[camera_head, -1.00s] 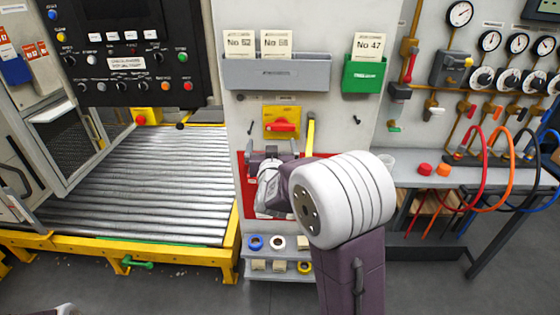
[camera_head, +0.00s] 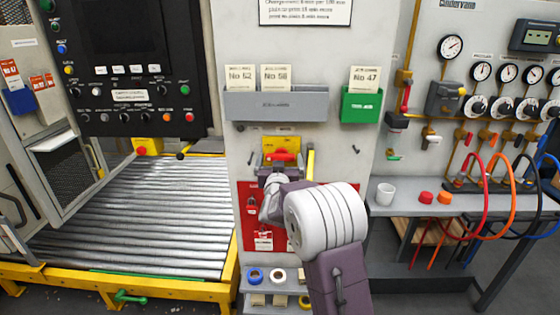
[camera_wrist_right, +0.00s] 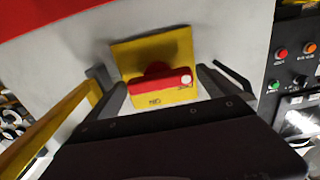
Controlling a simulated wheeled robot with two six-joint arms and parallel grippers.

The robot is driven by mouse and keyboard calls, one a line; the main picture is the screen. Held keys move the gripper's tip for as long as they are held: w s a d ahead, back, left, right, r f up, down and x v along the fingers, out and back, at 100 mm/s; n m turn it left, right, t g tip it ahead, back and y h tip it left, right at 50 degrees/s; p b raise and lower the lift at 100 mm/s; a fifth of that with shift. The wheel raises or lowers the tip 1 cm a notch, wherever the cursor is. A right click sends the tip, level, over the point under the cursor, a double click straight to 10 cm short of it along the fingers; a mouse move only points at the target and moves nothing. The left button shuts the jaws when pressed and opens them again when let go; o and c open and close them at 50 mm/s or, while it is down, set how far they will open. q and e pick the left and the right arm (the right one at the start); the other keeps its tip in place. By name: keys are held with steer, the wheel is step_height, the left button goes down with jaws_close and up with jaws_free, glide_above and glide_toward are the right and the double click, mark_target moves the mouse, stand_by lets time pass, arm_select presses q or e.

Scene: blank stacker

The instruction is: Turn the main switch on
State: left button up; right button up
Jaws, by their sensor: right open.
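The main switch is a red handle (camera_head: 284,155) on a yellow plate (camera_head: 270,142), fixed to the grey panel. The handle lies across the plate, horizontal in the head view. In the right wrist view the red handle (camera_wrist_right: 150,88) lies slightly tilted across its yellow plate (camera_wrist_right: 145,55). My right gripper (camera_head: 281,161) is open in front of the switch. In the right wrist view the fingers of my right gripper (camera_wrist_right: 161,87) stand to either side of the handle's ends; I cannot tell whether they touch it. My left gripper is out of view.
A red board (camera_head: 249,215) with padlocks and tags hangs below the switch. A grey card holder (camera_head: 275,105) and a green one (camera_head: 361,106) are above. A yellow bar (camera_head: 310,162) stands close at the right. A roller conveyor (camera_head: 130,220) is at left.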

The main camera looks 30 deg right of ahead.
steer(key=c, duration=1.2)
steer(key=shift+s+d+m+b, duration=0.1)
steer(key=shift+d+m+b, duration=0.05)
steer(key=shift+m+b, duration=7.6)
steer(key=m+p, duration=0.2)
steer(key=shift+m, duration=0.35)
steer(key=o, duration=1.2)
steer(key=shift+r, duration=0.1)
